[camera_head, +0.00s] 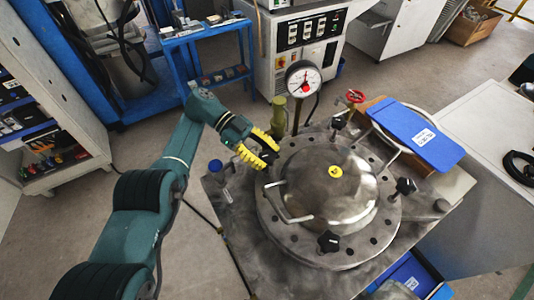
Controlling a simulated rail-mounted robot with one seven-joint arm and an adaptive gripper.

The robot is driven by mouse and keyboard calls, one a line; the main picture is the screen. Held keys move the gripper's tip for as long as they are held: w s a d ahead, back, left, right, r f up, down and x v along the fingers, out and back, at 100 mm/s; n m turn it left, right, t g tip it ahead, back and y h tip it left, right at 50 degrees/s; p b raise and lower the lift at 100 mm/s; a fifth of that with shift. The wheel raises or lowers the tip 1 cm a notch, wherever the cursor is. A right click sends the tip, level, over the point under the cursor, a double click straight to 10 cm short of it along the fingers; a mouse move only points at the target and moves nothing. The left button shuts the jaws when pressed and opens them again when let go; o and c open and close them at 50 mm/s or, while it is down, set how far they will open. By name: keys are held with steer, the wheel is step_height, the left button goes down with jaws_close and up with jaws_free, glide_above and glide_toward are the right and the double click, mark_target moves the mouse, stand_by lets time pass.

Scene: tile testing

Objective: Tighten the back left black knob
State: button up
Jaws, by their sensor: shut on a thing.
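The round metal vessel lid (335,187) sits on a bolted flange on a metal table. Black knobs stand around its rim: one at the back (338,123), one at the right (404,186) and one at the front (328,241). The back left black knob (268,156) is at the left side of the flange, largely hidden by my gripper. My gripper (261,150) reaches in from the left, its yellow fingers on either side of that knob and shut on it. The contact itself is partly hidden.
A pressure gauge (303,78) on a thin pipe rises behind the flange, near a green cylinder (279,110). A red valve handle (355,96) and a blue board (417,136) are at the back right. A metal handle (289,205) stands on the lid.

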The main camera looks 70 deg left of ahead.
steer(key=shift+f+m+g+b, duration=0.15)
steer(key=shift+m+g+b, duration=0.15)
steer(key=shift+g+b, duration=0.15)
steer(key=shift+r, duration=0.35)
steer(key=o, duration=1.2)
steer(key=shift+w, duration=0.1)
steer(key=shift+a+f, duration=0.1)
steer(key=shift+a+p, duration=0.1)
steer(key=shift+p, duration=0.3)
steer(key=shift+f+n+t+p, duration=0.1)
steer(key=shift+n+t+p, duration=0.2)
steer(key=shift+n+t, duration=0.15)
steer(key=shift+y, duration=0.3)
